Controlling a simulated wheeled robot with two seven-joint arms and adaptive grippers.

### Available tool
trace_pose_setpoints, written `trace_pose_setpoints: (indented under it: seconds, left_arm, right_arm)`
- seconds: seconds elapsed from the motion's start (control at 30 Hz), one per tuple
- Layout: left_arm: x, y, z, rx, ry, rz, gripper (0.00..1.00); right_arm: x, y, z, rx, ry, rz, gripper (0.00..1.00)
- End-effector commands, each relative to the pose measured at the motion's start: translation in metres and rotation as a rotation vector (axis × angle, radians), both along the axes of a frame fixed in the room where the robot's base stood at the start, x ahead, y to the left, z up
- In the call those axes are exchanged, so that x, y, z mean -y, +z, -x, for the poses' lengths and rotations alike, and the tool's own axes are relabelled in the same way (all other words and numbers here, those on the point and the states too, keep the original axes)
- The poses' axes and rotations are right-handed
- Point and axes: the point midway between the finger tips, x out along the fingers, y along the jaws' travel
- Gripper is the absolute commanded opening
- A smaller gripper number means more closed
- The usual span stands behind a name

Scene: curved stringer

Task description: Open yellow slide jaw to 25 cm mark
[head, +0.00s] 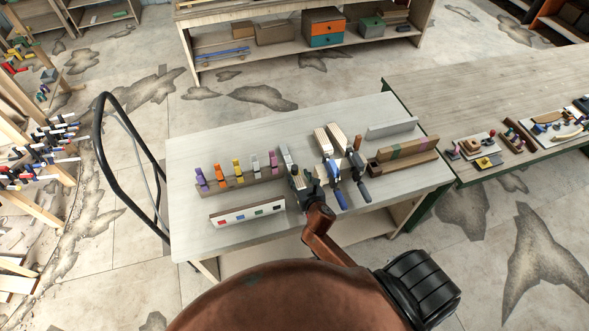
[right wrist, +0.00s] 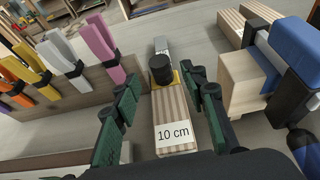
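A striped wooden block (right wrist: 175,112) with a "10 cm" label (right wrist: 174,135) lies on the near side of the jaw. My right gripper (right wrist: 158,84) is open, its green fingers on either side of the block and knob, with visible gaps. In the head view the right gripper (head: 306,182) is over the table middle and hides the jaw; the rail (head: 286,156) shows behind it. I see no 25 cm mark. My left gripper is out of view.
Left of the rail is a wooden rack (head: 240,180) of coloured clamps, with a white board (head: 247,213) in front. Blue-handled clamps (head: 331,171) holding wood stand close on the right. A banded wooden piece (head: 405,152) and grey bar (head: 391,128) lie farther right.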

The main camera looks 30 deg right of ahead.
Motion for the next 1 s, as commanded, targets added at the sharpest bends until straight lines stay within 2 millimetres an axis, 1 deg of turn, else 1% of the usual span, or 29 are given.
trace_pose_setpoints:
  seconds: [0.2, 0.4, 0.53, 0.8, 1.0]
  left_arm:
    - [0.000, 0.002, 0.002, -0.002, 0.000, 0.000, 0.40]
    - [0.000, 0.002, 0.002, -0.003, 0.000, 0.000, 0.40]
    - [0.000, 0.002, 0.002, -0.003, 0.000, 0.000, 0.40]
    - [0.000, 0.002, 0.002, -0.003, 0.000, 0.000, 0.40]
    - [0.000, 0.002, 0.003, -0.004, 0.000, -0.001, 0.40]
  right_arm:
    - [0.007, -0.013, -0.032, 0.000, -0.004, -0.005, 0.39]
    - [0.013, -0.023, -0.053, -0.001, -0.005, -0.006, 0.39]
    - [0.015, -0.025, -0.059, -0.001, -0.005, -0.006, 0.39]
    - [0.015, -0.026, -0.059, -0.001, -0.004, -0.006, 0.39]
    - [0.015, -0.026, -0.059, -0.001, -0.004, -0.006, 0.25]
